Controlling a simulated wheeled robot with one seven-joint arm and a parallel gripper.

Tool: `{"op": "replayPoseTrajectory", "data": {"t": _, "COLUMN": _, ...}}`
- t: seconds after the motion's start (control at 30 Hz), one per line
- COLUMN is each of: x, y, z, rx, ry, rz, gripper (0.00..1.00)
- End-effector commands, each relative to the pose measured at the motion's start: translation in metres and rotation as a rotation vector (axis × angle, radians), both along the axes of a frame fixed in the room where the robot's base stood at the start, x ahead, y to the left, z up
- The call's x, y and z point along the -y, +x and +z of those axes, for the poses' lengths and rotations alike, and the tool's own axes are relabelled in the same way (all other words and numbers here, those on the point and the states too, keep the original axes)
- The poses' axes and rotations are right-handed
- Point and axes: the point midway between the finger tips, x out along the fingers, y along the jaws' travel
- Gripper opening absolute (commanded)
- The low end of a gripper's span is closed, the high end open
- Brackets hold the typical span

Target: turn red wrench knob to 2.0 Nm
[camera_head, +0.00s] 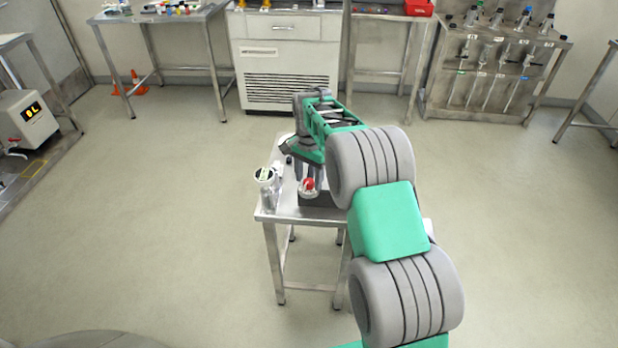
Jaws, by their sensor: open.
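The red knob (309,184) sits on a dark block near the front edge of the small steel table (285,213), with a pale ring around it. My green and grey arm reaches over the table from the right. My gripper (305,172) points down just above and behind the knob, with its jaws apart. Whether a finger touches the knob I cannot tell at this size. No scale or torque value can be read. My arm hides the right part of the table.
A clear jar with a dark lid (265,178) stands on the table left of the knob, close to my gripper. A rack of tools (495,65) stands at the back right. The floor around the table is free.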

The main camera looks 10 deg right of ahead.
Motion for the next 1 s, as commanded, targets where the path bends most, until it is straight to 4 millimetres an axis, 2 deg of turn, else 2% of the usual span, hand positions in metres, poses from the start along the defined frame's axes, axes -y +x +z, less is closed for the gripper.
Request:
{"op": "replayPoseTrajectory", "data": {"t": 0.17, "x": 0.000, "y": 0.001, "z": 0.016, "rx": 0.003, "ry": 0.000, "rz": 0.000, "gripper": 0.52}}
{"op": "replayPoseTrajectory", "data": {"t": 0.4, "x": 0.000, "y": 0.001, "z": 0.064, "rx": 0.003, "ry": 0.000, "rz": 0.000, "gripper": 0.52}}
{"op": "replayPoseTrajectory", "data": {"t": 0.5, "x": 0.000, "y": 0.000, "z": 0.074, "rx": 0.001, "ry": 0.000, "rz": 0.000, "gripper": 0.52}}
{"op": "replayPoseTrajectory", "data": {"t": 0.9, "x": 0.000, "y": 0.000, "z": 0.078, "rx": 0.000, "ry": 0.000, "rz": 0.001, "gripper": 0.52}}
{"op": "replayPoseTrajectory", "data": {"t": 1.0, "x": 0.000, "y": -0.008, "z": 0.088, "rx": 0.013, "ry": 0.000, "rz": 0.028, "gripper": 0.52}}
